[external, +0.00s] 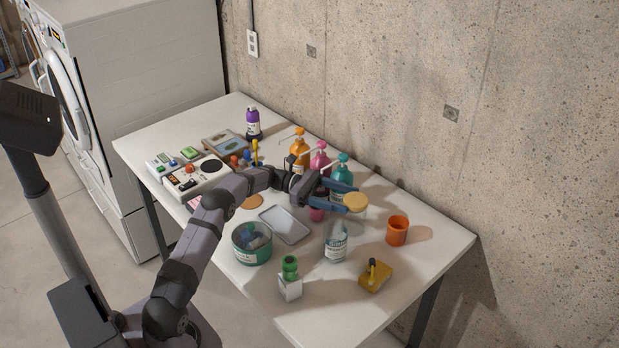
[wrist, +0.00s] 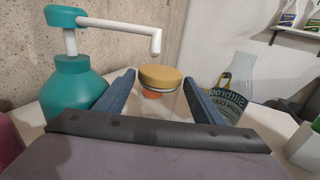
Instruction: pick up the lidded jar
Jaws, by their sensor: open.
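The lidded jar (external: 356,203) has a round tan lid and a clear glass body that is hard to make out in the external view. In the wrist view its lid (wrist: 160,77) is straight ahead, between the tips of my two blue fingers. My gripper (external: 348,198) is open, low over the table, with its fingertips at the jar on either side. No contact is visible. The jar's base is hidden behind my gripper in the wrist view.
A teal pump bottle (external: 343,174) stands close beside my gripper, its spout reaching toward the jar in the wrist view (wrist: 78,90). A clear labelled bottle (external: 336,246) stands on the other side. An orange cup (external: 397,230) is beyond the jar.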

